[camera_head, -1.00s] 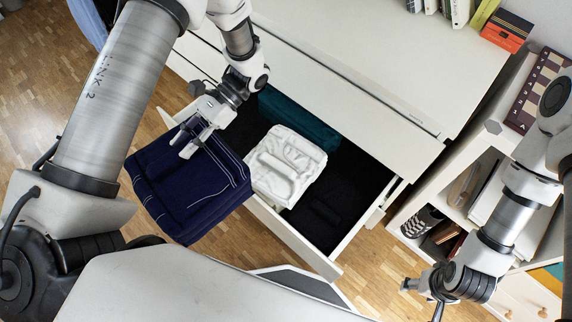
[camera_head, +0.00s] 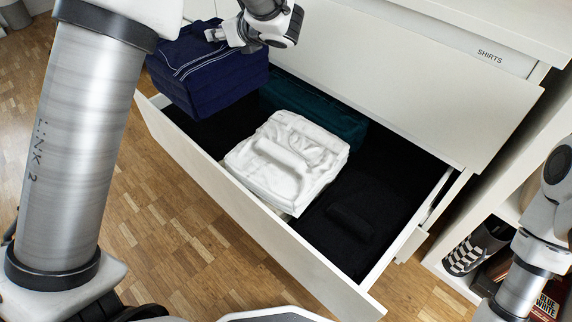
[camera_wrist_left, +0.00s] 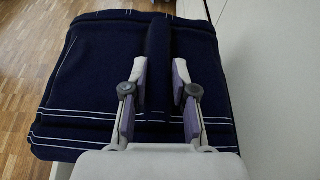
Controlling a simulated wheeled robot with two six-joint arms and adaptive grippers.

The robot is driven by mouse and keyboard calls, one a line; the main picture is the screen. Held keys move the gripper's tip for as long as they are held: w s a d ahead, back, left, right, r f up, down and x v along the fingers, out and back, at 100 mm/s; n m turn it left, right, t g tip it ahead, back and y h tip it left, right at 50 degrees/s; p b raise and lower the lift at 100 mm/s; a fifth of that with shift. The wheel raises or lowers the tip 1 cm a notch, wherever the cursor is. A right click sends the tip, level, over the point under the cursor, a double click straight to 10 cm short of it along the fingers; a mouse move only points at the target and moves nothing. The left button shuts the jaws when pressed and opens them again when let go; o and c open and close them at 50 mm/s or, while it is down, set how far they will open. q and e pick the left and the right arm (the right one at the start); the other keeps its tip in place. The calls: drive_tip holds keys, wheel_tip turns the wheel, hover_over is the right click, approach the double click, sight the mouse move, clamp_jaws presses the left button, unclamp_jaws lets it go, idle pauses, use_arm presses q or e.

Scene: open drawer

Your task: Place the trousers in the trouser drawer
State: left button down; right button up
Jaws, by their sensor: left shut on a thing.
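Folded navy-blue trousers with white stitching (camera_head: 207,76) hang from my left gripper (camera_head: 226,36) above the left end of the open drawer (camera_head: 235,194). In the left wrist view the two fingers (camera_wrist_left: 159,95) close on a raised fold of the trousers (camera_wrist_left: 85,75). Inside the drawer lie a folded white garment (camera_head: 285,160) in the middle, a dark teal garment (camera_head: 315,107) behind it and a black folded garment (camera_head: 352,208) on the right. My right gripper is outside the view.
A closed drawer front labelled SHIRTS (camera_head: 489,56) is above the open one. A white shelf unit (camera_head: 515,165) with a checkered item (camera_head: 474,248) and books stands at the right. Wooden floor (camera_head: 190,245) is clear in front.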

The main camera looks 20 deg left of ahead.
use_arm(q)
wheel_tip(320, 180, down, 13)
drive_tip(key=b, duration=0.8)
drive_tip(key=shift+f, duration=0.5)
use_arm(e)
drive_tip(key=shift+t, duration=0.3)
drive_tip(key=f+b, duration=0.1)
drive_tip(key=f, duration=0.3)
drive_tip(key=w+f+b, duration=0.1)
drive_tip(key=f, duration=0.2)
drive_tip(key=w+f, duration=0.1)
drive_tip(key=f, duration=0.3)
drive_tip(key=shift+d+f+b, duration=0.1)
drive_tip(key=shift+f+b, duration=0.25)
drive_tip(key=shift+b, duration=0.05)
use_arm(q)
wheel_tip(320, 180, down, 4)
drive_tip(key=shift+r, duration=0.15)
drive_tip(key=c, duration=0.9)
unclamp_jaws()
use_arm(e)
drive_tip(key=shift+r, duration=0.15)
